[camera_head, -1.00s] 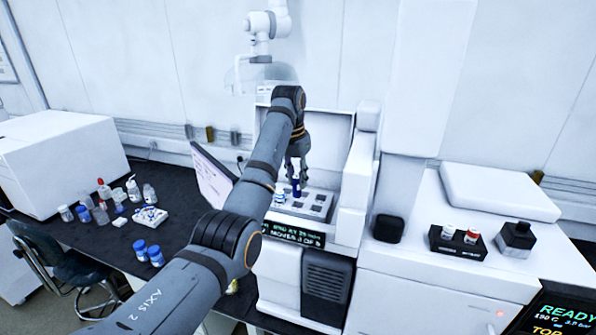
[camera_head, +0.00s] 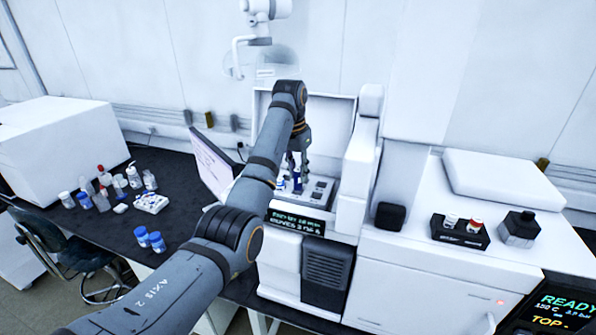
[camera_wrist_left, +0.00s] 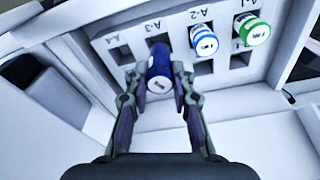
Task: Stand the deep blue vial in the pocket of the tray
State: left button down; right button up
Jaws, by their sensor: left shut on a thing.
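The deep blue vial (camera_wrist_left: 158,66) is between the fingers of my left gripper (camera_wrist_left: 158,98), which is shut on it. In the left wrist view its pale top faces the camera and its body reaches toward the A-3 pocket of the tray (camera_wrist_left: 118,58). I cannot tell how far its foot is inside. A blue-and-white-capped vial (camera_wrist_left: 204,41) stands at A-2 and a green-capped one (camera_wrist_left: 254,30) at A-1. In the head view my left gripper (camera_head: 297,172) points down over the tray (camera_head: 325,183), with the vial (camera_head: 297,183) below it. My right gripper is not in view.
The tray sits in a white instrument with a side wall (camera_head: 358,165) on its right and a tilted screen (camera_head: 208,165) on its left. Bottles and a white rack (camera_head: 151,203) stand on the dark bench. A black vial holder (camera_head: 461,232) is at the right.

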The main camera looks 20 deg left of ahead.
pick_arm(q)
jog(key=shift+s+r, duration=0.1)
jog(key=shift+s, duration=0.05)
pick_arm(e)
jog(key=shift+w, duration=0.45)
pick_arm(q)
jog(key=shift+f+b, duration=0.4)
jog(key=shift+f, duration=0.9)
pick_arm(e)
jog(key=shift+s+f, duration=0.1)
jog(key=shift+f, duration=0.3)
pick_arm(q)
jog(key=shift+f, duration=0.2)
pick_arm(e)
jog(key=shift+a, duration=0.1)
pick_arm(q)
jog(key=shift+f, duration=0.5)
jog(key=c, duration=1.1)
grip_release()
